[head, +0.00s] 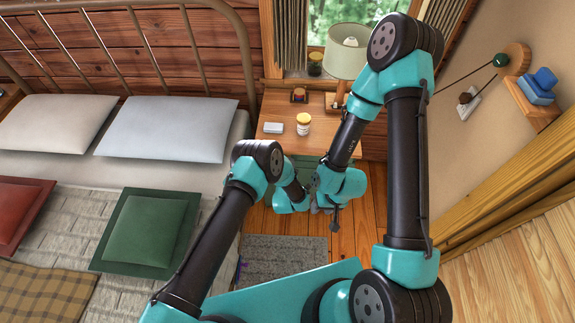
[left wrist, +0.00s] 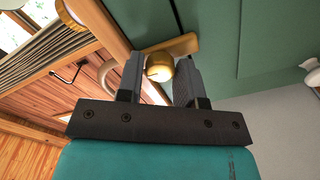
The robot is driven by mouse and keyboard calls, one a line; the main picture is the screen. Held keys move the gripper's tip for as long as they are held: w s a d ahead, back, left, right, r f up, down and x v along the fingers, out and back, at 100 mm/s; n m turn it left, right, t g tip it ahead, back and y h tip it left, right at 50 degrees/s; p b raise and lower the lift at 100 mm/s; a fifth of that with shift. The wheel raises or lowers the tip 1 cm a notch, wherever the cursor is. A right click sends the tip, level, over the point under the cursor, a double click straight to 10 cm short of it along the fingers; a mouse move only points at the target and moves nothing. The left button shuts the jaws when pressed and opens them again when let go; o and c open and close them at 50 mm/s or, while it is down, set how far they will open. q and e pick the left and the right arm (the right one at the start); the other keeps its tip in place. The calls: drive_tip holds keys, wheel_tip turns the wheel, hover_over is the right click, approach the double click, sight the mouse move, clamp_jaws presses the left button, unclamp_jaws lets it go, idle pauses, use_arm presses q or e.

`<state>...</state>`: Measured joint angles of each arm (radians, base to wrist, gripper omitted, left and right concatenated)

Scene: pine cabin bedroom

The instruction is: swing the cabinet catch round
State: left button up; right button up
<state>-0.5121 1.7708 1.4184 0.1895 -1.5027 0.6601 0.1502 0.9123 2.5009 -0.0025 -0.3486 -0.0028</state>
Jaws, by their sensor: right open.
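In the left wrist view, the cabinet catch is a wooden bar (left wrist: 184,45) on a green cabinet front (left wrist: 275,35), with a round brass knob (left wrist: 159,67) at its near end. My right gripper (head: 335,221) is open and empty beside my left wrist, low in front of the cabinet.
On the cabinet top are a lidded jar (head: 303,124), a small white box (head: 274,128) and a lamp (head: 347,55). The bed with a green cushion (head: 148,230) is on the left. A wall shelf with blue books (head: 538,88) is on the right. A grey rug (head: 285,255) lies below.

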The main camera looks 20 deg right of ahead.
use_arm(q)
drive_tip(key=c, duration=0.5)
drive_tip(key=shift+m, duration=0.3)
drive_tip(key=m, duration=1.6)
drive_tip(key=shift+m, duration=0.3)
drive_tip(key=o, duration=0.9)
